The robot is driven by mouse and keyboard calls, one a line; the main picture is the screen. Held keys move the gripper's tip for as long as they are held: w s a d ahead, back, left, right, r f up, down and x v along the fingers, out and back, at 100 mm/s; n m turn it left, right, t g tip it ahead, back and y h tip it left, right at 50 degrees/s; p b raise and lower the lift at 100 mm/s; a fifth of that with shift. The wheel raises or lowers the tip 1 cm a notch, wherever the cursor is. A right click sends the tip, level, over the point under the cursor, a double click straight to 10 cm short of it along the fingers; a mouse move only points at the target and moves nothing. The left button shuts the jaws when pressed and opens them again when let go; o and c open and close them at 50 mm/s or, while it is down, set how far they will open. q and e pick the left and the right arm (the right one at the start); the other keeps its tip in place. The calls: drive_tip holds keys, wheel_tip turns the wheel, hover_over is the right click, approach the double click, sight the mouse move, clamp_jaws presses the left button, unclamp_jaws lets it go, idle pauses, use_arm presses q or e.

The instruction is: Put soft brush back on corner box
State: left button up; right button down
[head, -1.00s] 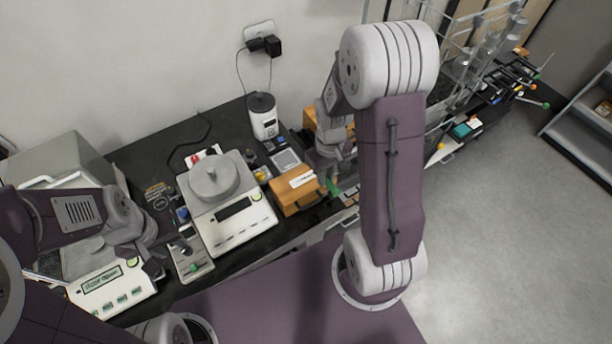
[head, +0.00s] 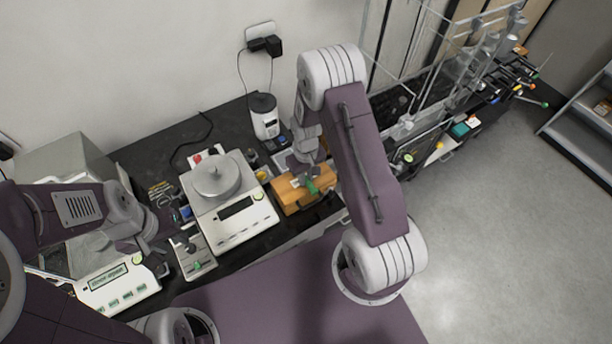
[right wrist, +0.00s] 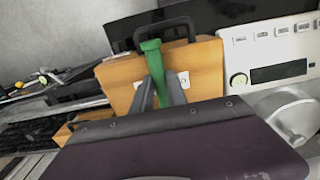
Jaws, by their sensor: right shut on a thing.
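My right gripper (head: 309,179) is shut on the green-handled soft brush (head: 313,187). In the right wrist view the green handle (right wrist: 154,62) stands between the fingers (right wrist: 160,98), in front of the wooden corner box. The box (head: 289,199) is orange-brown with a dark handle and stands to the right of the balance. In the right wrist view the box (right wrist: 207,62) fills the upper middle. The brush is over the box; I cannot tell whether they touch. Its bristles are not clear. My left gripper (head: 160,260) hangs by a small grey device; its jaw opening is unclear.
A white balance (head: 232,222) with a round metal pan stands left of the box. A white canister (head: 264,120) stands behind. A second balance (head: 118,286) is at the left front. A wire rack (head: 435,60) with glassware stands to the right.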

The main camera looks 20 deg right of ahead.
drive_tip(key=shift+s+f, duration=0.1)
drive_tip(key=shift+f, duration=0.1)
drive_tip(key=c, duration=1.6)
unclamp_jaws()
drive_tip(key=shift+o, duration=1.4)
